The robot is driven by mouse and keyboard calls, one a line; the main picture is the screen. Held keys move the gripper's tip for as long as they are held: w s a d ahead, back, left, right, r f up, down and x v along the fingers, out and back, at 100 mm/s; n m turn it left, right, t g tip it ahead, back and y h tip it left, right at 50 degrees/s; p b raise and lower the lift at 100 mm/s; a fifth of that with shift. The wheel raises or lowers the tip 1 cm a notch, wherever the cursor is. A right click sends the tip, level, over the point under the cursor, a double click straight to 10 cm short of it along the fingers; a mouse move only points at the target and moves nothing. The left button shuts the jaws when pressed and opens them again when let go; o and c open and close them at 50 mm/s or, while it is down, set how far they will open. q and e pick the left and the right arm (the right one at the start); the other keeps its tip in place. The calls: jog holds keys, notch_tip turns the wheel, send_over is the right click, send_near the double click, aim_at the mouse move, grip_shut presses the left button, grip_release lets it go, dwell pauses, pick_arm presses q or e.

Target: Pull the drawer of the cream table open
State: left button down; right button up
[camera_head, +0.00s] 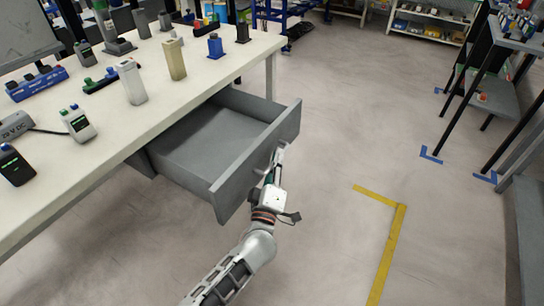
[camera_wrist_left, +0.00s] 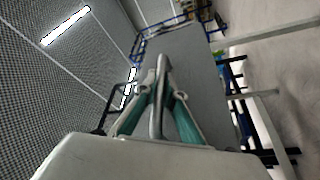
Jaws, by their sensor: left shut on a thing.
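The cream table (camera_head: 195,95) runs along the left of the head view. Its grey drawer (camera_head: 262,152) stands well out from under the tabletop, and its inside looks empty. My left gripper (camera_head: 276,165) is at the outer face of the drawer front. In the left wrist view, the fingers of my left gripper (camera_wrist_left: 160,95) are shut on the metal bar handle (camera_wrist_left: 158,122), with the grey drawer front (camera_wrist_left: 190,60) behind it. In the head view the gripper hides most of the handle. My right gripper is in neither view.
Bottles (camera_head: 132,82), handheld devices (camera_head: 78,124) and other items stand on the tabletop. The floor right of the drawer is clear, with yellow tape (camera_head: 388,245). A dark-legged rack (camera_head: 490,95) stands at the far right.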

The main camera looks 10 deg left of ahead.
pick_arm(q)
jog(key=c, duration=2.4)
grip_release()
jog(key=v, duration=1.2)
jog(key=shift+s+a, duration=0.1)
